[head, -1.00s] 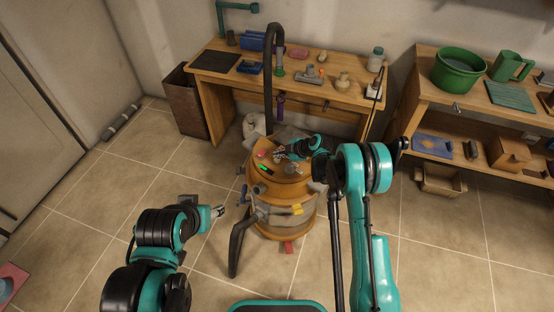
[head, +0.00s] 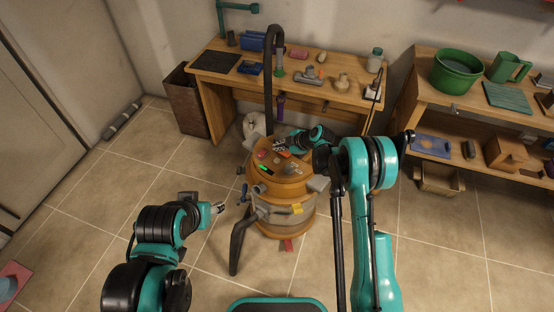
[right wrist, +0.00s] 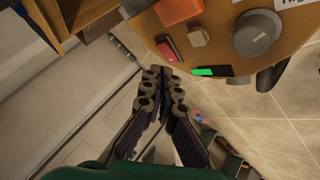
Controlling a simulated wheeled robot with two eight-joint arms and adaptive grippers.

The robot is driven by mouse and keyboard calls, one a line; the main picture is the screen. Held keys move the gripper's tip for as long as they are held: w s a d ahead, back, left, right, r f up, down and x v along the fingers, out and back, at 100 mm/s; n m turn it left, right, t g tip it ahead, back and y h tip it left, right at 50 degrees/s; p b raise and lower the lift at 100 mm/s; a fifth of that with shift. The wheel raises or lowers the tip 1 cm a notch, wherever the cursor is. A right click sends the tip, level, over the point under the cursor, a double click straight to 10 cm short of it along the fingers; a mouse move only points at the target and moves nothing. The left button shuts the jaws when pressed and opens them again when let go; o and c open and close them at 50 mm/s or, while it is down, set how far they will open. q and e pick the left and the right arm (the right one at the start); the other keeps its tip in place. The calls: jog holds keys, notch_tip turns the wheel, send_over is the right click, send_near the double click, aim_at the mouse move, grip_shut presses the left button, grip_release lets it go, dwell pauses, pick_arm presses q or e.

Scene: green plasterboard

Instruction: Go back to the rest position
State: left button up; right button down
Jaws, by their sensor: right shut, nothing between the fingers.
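My right gripper (head: 280,144) is above the back of the lid of an orange workshop vacuum (head: 272,190) in the head view. In the right wrist view its fingers (right wrist: 162,80) are together with nothing between them, and the lid's round edge lies beyond the fingertips. My left gripper (head: 220,207) hangs to the left of the vacuum, apart from it. Its fingers are too small to tell whether they are open.
Small items, including a green-and-black piece (right wrist: 210,71) and an orange block (right wrist: 180,10), lie on the lid. A black hose (head: 270,80) stands up behind. A wooden workbench (head: 310,92) and a shelf (head: 420,105) are beyond.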

dwell(0.6)
jog(key=s+d+r+m+h, duration=0.2)
jog(key=s+d+r+m, duration=0.25)
jog(key=s+r, duration=0.5)
jog(key=s+d+r+m+h, duration=0.2)
jog(key=s+d+r+m, duration=0.3)
jog(key=r, duration=0.7)
jog(key=s+d+m+h, duration=0.1)
jog(key=s+d+m, duration=0.1)
jog(key=s, duration=0.6)
jog(key=s+d+m+t+h, duration=0.1)
jog(key=s+d+m, duration=0.2)
jog(key=s+m, duration=0.2)
jog(key=s+d+r+m+h, duration=0.1)
jog(key=s+d+m, duration=0.1)
jog(key=s, duration=0.9)
jog(key=shift+s+d+m+t, duration=0.35)
jog(key=shift+s+m+t, duration=0.05)
jog(key=shift+m, duration=0.25)
jog(key=shift+r, duration=0.1)
